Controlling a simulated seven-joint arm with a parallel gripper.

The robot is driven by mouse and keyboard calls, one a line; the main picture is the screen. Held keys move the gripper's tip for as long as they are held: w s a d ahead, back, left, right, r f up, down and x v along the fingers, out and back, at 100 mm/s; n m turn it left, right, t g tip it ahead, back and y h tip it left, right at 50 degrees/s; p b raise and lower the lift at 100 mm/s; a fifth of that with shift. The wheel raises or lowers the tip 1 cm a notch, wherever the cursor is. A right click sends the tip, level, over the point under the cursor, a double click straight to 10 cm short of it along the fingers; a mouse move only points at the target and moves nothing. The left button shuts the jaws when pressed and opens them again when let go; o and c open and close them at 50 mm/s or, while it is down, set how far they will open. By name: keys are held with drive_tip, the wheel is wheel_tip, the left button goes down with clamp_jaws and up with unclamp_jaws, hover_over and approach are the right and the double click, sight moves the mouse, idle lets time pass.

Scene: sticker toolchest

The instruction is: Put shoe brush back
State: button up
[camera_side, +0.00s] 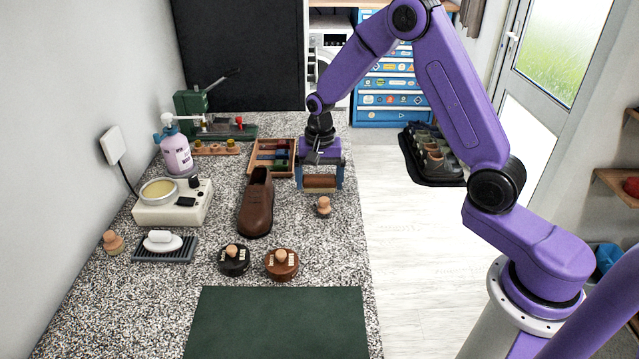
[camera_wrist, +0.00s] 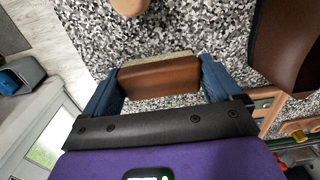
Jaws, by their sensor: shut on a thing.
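My gripper (camera_side: 320,178) is above the right side of the speckled counter, with its blue fingers pointing down. It is shut on the shoe brush (camera_side: 320,185), a brown wooden block held across between the two fingers. In the wrist view the brush (camera_wrist: 158,80) shows its brown side, with a pale bristle strip along its far edge. Whether the brush touches the counter is hard to tell. A wooden tray (camera_side: 292,160) with coloured contents in compartments lies just left of the gripper; its corner shows in the wrist view (camera_wrist: 268,106).
A brown shoe (camera_side: 256,205) stands left of and nearer than the brush. A small wooden-knobbed dauber (camera_side: 323,206) is close in front of it. Two round tins (camera_side: 234,260) (camera_side: 281,264) and a green mat (camera_side: 280,325) lie nearer. The counter's right edge is close to the gripper.

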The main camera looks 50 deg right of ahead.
drive_tip(key=shift+f, duration=0.7)
drive_tip(key=shift+f, duration=0.1)
drive_tip(key=o, duration=0.7)
